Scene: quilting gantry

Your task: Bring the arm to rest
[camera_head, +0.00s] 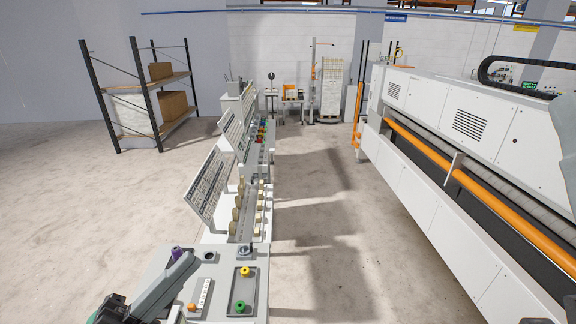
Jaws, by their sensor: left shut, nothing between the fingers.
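My left arm comes in at the bottom left, grey with a dark joint at the frame edge. My left gripper (188,264) is at its far end, over the near left part of the white workbench (225,277). It is shut and holds nothing. A purple piece (175,253) shows right beside it; I cannot tell whether they touch. My right gripper does not show.
The bench top has a grey tray (234,300) with yellow and green round pieces, and an orange piece (192,307). Tilted panels (207,187) and cone spools (235,221) stand farther back. A long quilting machine (440,150) fills the right. Floor between is clear.

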